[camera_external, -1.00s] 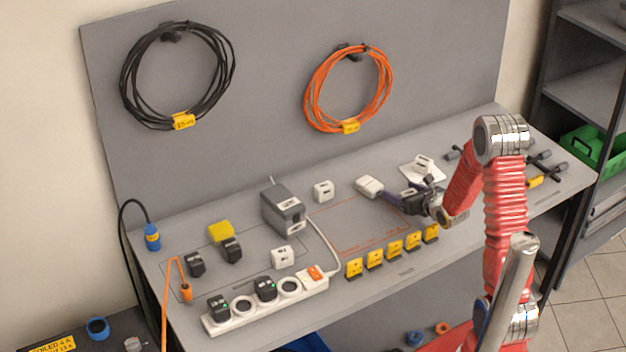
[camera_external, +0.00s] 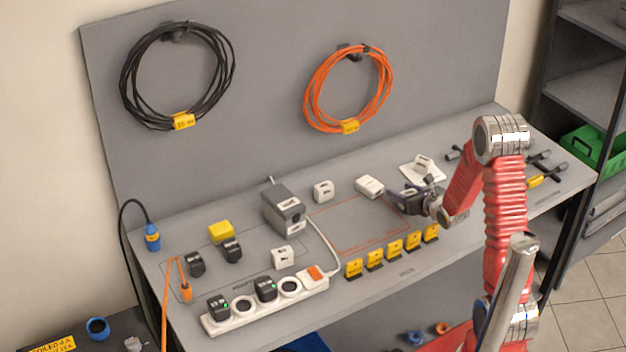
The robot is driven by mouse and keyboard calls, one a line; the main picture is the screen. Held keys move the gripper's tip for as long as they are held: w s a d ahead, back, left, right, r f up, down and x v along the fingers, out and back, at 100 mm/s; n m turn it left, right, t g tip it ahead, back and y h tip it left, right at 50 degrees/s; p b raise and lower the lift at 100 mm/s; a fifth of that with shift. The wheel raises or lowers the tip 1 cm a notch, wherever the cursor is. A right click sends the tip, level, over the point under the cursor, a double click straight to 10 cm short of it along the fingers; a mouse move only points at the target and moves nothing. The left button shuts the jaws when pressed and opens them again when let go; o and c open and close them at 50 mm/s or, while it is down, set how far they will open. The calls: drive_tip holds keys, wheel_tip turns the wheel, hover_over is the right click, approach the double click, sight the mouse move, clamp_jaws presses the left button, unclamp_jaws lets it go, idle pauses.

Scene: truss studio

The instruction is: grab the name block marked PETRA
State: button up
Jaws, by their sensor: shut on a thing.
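My gripper (camera_external: 407,202) is low over the right half of the bench, pointing left, and shut on a small block. The block is mostly hidden between the jaws; only a pale patch shows. No name can be read on it, so I cannot tell from the picture whether it is marked PETRA. A white block (camera_external: 369,186) lies just left of the fingertips. A row of small yellow blocks on dark feet, one of them the end block (camera_external: 431,232), stands in front of my gripper. Their markings are too small to read.
A white power strip (camera_external: 265,304) with black plugs lies at the front left. A grey box (camera_external: 284,211) stands mid-bench with a cable. Another white block (camera_external: 323,191) is behind. A white item on a sheet (camera_external: 424,163) lies just behind my gripper.

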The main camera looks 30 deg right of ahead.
drive_tip(key=shift+r, duration=0.15)
wheel_tip(320, 180, up, 10)
idle(0.8)
